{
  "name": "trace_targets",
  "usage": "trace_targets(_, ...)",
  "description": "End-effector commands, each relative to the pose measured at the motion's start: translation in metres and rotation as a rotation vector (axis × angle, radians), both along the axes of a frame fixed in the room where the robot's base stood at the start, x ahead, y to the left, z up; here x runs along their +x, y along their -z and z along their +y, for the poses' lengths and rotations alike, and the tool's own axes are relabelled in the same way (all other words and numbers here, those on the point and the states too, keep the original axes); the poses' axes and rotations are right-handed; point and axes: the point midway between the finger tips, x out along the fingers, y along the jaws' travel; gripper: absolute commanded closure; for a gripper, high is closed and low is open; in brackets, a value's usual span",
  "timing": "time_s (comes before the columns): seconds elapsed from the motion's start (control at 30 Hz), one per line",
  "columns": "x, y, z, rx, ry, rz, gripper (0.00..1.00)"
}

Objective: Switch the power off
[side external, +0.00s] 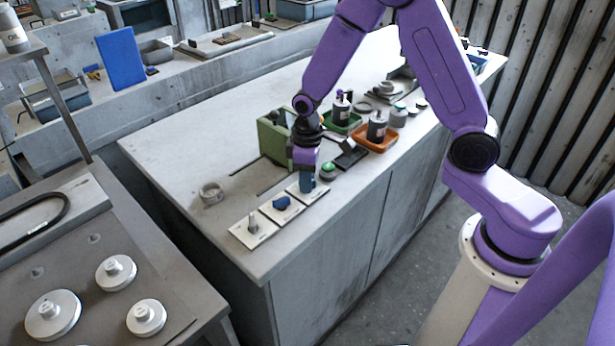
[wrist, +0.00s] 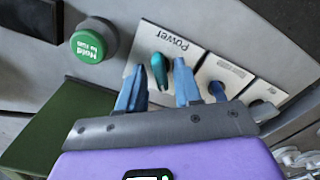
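The power switch plate (wrist: 190,52) is pale, is lettered "Power" and carries a teal knob (wrist: 159,72). In the side view this plate (side external: 318,190) is the rightmost of three in a row near the front edge of the bench, its knob mostly hidden by my gripper. My gripper (wrist: 157,68) is open, pointing down over the plate; in the side view it also shows (side external: 307,186). In the wrist view its blue fingers appear on either side of the knob, with gaps. I cannot tell how far down they reach.
A green "Hold to run" button (wrist: 92,42) is beside the power plate. Two other switch plates, middle (side external: 282,207) and left (side external: 253,230), are alongside. A green box (side external: 274,138) and an orange tray (side external: 375,138) stand behind. The bench's left part is mostly clear.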

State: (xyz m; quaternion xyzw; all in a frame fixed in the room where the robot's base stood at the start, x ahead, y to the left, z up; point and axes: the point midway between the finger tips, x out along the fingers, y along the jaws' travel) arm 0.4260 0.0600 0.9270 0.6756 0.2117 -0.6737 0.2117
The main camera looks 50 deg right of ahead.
Motion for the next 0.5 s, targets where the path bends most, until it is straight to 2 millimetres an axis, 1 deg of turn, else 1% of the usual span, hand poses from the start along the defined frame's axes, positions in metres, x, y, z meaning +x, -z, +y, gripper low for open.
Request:
trace_targets(0.17, 0.0, -0.007, 0.0, 0.001, 0.0, -0.001, 0.66)
trace_targets(0.5, 0.0, -0.03, 0.0, 0.0, 0.0, 0.0, 0.66)
